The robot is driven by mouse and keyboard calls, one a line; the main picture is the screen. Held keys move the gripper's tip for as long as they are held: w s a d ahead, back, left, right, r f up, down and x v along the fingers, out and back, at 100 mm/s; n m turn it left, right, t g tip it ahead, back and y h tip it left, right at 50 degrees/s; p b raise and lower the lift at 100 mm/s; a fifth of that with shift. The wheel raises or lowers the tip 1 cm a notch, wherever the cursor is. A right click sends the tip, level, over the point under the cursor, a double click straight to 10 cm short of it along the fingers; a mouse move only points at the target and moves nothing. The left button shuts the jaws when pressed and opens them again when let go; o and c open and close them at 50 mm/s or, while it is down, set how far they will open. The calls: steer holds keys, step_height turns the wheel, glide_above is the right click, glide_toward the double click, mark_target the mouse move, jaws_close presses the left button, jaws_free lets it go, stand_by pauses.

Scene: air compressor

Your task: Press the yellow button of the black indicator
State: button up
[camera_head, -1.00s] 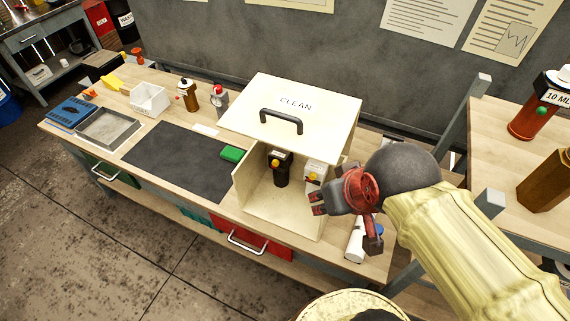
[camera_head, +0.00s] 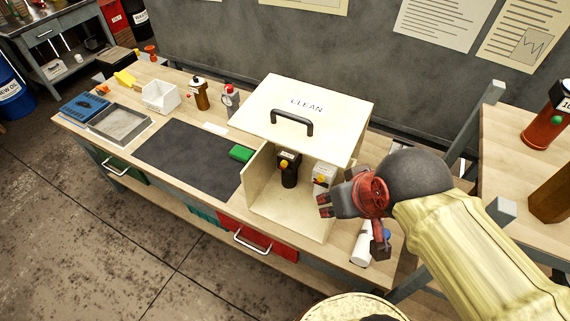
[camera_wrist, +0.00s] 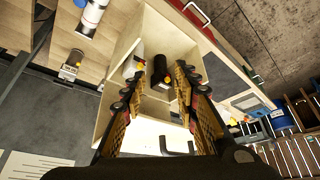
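The black indicator (camera_head: 290,175) stands upright inside the open-fronted cream box marked CLEAN (camera_head: 345,112). My gripper (camera_head: 323,205) is at the right side of the box's opening, in front of and to the right of the indicator in the head view. My gripper (camera_wrist: 158,82) is open and empty, its fingers spread apart. I see no contact with the button.
A white device with a yellow button (camera_head: 323,176) stands right of the black indicator, inside the box. The box's walls and roof bound the space. A green block (camera_head: 241,153) lies left of the box. A white cylinder (camera_head: 362,245) is below my gripper.

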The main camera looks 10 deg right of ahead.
steer(key=c, duration=0.4)
